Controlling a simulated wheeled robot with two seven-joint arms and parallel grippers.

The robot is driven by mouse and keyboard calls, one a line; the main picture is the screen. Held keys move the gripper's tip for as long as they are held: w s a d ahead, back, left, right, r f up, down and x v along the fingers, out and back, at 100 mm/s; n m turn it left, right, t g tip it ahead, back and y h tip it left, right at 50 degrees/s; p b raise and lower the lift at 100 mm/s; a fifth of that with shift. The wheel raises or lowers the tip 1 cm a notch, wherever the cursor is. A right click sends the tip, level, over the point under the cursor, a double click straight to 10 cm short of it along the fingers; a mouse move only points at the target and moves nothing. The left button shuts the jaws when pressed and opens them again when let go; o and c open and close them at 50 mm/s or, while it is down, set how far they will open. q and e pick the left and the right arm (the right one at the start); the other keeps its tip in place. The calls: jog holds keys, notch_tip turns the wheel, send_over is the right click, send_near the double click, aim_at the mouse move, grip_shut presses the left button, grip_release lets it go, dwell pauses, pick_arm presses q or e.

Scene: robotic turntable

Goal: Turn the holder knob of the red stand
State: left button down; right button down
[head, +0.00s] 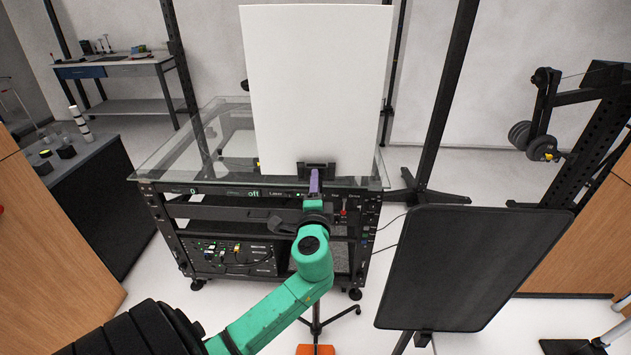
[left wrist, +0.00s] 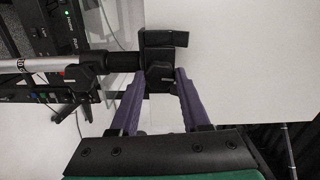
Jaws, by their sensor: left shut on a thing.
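The stand has an orange-red foot (head: 316,350) at the bottom of the head view and a thin pole, partly hidden by my left arm. Its black holder (head: 318,166) is at the lower edge of a white panel (head: 320,90). My left gripper (head: 315,178), with purple fingers, reaches up to the holder. In the left wrist view, the black holder knob (left wrist: 160,77) is between the fingertips of my left gripper (left wrist: 161,78), which is shut on it. The stand's pale pole (left wrist: 40,63) runs in from the left there. My right gripper is not in view.
A glass-topped equipment rack (head: 160,178) stands behind the holder. A black panel (head: 465,268) on its own stand is close on the right. A dark cabinet (head: 105,190) is at the left. White floor shows between them.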

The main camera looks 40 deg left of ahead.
pick_arm(q)
jog(key=shift+f+m+p, duration=0.1)
jog(key=shift+m+p, duration=7)
jog(key=shift+m, duration=9.4)
jog(key=shift+c, duration=1.9)
grip_release()
